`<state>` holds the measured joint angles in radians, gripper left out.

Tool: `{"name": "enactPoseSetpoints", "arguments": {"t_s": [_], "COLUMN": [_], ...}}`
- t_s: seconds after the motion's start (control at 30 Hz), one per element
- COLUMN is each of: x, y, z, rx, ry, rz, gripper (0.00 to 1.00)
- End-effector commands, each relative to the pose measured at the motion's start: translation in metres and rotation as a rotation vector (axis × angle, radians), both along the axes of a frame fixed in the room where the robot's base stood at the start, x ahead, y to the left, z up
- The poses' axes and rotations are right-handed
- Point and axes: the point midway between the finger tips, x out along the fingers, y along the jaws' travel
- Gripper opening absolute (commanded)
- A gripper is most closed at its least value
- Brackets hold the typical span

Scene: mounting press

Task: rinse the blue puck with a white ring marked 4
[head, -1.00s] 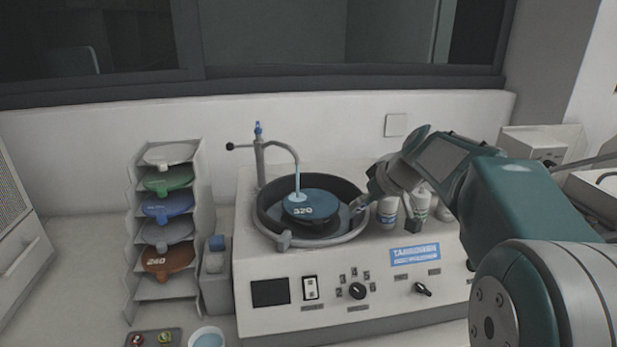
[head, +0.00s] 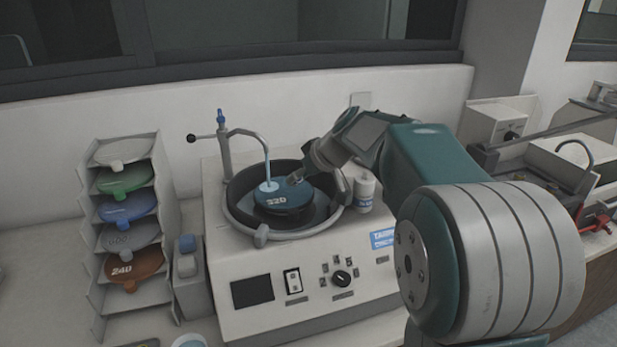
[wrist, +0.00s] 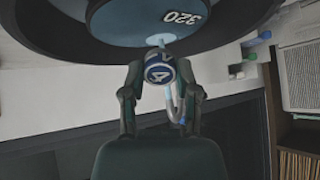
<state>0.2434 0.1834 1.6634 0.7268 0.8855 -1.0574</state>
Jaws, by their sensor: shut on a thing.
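My gripper (wrist: 158,78) is shut on the blue puck with a white ring marked 4 (wrist: 157,70), which shows between the two fingers in the wrist view. In the head view my gripper (head: 297,179) is over the right part of the blue 320 disc (head: 283,200), inside the round bowl of the polishing machine; the puck is too small there to make out. A pale blue stream (head: 268,178) runs from the curved spout (head: 245,132) onto the disc, left of my gripper. I cannot tell whether the puck touches the disc or the stream.
The bowl rim (head: 262,234) surrounds the disc. At the far right are a dark curved tap (head: 577,146) and red parts (head: 597,220).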

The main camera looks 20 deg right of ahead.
Motion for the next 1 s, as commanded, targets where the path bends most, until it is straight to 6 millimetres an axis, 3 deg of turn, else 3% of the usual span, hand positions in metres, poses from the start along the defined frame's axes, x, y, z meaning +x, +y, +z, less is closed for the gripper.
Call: {"name": "enactPoseSetpoints", "arguments": {"t_s": [1.0], "x": [0.065], "y": [0.046], "z": [-0.021], "rx": [0.001], "ry": [0.000], "rz": [-0.001], "gripper": [0.00]}}
